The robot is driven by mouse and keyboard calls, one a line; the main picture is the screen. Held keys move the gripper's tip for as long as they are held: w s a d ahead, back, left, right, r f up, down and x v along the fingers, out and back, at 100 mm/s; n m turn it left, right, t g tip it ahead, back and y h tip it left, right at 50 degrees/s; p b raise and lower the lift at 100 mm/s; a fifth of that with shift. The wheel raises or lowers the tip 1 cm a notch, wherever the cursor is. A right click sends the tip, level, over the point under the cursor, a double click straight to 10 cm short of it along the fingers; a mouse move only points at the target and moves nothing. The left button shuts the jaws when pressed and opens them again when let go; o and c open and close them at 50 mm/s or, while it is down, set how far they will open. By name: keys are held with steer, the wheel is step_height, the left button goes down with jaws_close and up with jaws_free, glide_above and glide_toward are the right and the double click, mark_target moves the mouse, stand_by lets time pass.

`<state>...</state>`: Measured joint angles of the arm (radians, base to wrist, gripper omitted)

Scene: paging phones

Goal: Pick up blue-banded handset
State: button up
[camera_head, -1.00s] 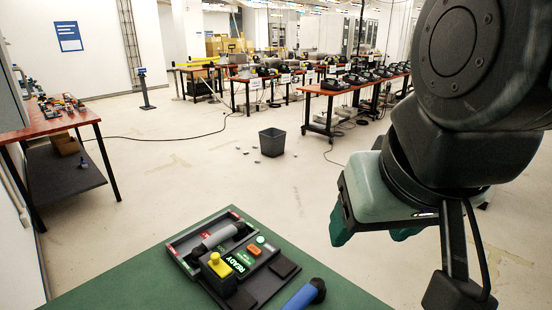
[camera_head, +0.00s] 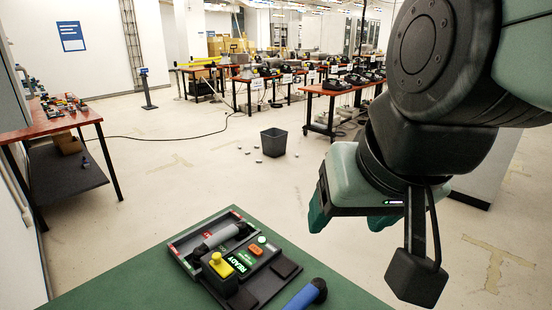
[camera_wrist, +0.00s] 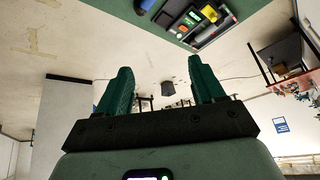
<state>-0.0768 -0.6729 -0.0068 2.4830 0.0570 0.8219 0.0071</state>
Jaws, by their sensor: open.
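The blue-banded handset (camera_head: 306,297) lies on the green table at the bottom edge of the head view, to the right of the paging phone base (camera_head: 262,283). Its lower part is cut off by the picture edge. Its blue end also shows at the top of the wrist view (camera_wrist: 146,4). A grey handset (camera_head: 219,237) lies on the base. My gripper (camera_head: 350,222) is open and empty, above and to the right of the blue-banded handset. In the wrist view, its two green fingers (camera_wrist: 162,85) stand well apart with nothing between them.
The green table (camera_head: 130,283) has bare surface left of the base. The base carries a yellow knob (camera_head: 216,260), an orange button (camera_head: 255,250) and a lit READY display (camera_head: 239,262). A dark bin (camera_head: 273,142) stands on the floor beyond. Red-topped tables (camera_head: 55,125) are farther off.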

steer(key=w+a+f+m+t+y, duration=0.15)
steer(key=w+a+f+m, duration=0.45)
steer(key=w+a+f, duration=1.05)
steer(key=m+t+h, duration=0.3)
steer(key=h, duration=1)
glide_toward(297, 303)
steer(key=x, duration=0.3)
steer(key=shift+d, duration=0.25)
steer(key=shift+x, duration=3)
steer(key=shift+w+a, duration=0.1)
